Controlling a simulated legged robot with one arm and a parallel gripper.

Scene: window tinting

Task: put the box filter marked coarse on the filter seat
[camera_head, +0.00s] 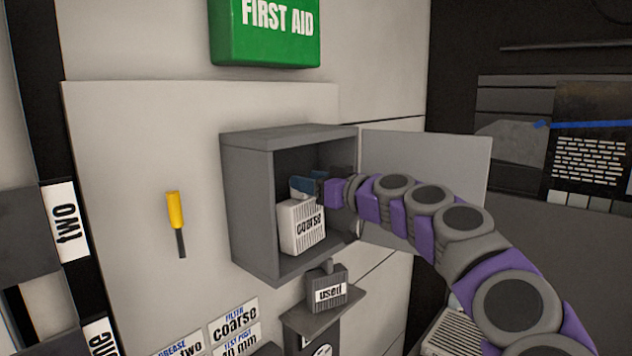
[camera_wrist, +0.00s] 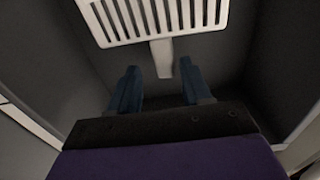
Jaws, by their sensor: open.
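The white box filter marked coarse (camera_head: 303,229) is inside the open grey cabinet (camera_head: 245,205), with its label and slats facing out. The wrist view shows its slatted face (camera_wrist: 155,18) and a small pale tab (camera_wrist: 162,60). My gripper (camera_head: 304,186) reaches into the cabinet just above the filter. In the wrist view, my gripper (camera_wrist: 161,78) is open, with its blue fingers on either side of the tab and apart from it. I cannot tell which part is the filter seat, or whether the filter rests on it.
The cabinet door (camera_head: 445,175) stands open to the right, behind my arm. A grey block marked used (camera_head: 327,286) sits on a small shelf below the cabinet. Another white slatted box (camera_head: 455,335) is at bottom right. A yellow-handled tool (camera_head: 175,212) hangs left. A sign reads filter coarse (camera_head: 234,320).

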